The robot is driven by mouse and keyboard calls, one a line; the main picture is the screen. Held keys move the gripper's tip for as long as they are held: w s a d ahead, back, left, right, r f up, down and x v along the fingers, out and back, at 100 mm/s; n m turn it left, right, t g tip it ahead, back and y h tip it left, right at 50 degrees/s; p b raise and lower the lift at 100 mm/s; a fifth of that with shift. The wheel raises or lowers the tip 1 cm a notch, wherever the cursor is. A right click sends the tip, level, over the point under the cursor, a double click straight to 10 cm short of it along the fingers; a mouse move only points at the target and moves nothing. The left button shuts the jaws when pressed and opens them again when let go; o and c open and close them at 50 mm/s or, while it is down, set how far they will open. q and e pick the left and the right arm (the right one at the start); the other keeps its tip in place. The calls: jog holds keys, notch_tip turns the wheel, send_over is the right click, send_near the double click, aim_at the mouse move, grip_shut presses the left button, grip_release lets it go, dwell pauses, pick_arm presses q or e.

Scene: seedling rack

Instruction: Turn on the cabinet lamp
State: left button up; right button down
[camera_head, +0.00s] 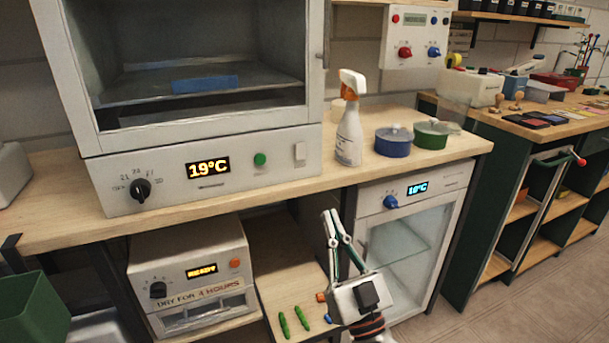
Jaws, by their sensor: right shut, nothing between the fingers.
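The white cabinet (120,158) stands on the wooden bench, with a dim grey interior and a blue item on its shelf. Its front panel has a black dial (140,189), a display reading 19°C (208,168), a green button (260,159) and a pale rocker switch (299,152) at the right end. My right gripper (331,213) points upward, in front of the bench edge in the picture, below and right of the rocker switch. Its fingers are together with nothing between them, apart from the panel in the picture. My left gripper is out of view.
A spray bottle (349,135), a blue pot (393,142) and a green pot (432,134) stand right of the cabinet. Below the bench are a glass-door cooler (452,186) and a dryer box (150,254). Green sticks (284,324) lie on the lower shelf.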

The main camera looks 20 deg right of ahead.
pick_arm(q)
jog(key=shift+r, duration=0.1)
pick_arm(e)
jog(key=shift+r, duration=0.1)
send_near(301, 152)
notch_tip(301, 152, up, 4)
jog(key=w, duration=0.1)
jog(key=w+b, duration=0.1)
jog(key=w, duration=0.2)
jog(key=shift+w+f+b, duration=0.15)
jog(key=shift+f+b, duration=0.2)
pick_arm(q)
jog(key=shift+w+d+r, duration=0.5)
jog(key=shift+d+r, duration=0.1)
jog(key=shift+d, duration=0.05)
pick_arm(e)
jog(key=shift+w+r, duration=0.1)
jog(key=shift+w, duration=0.05)
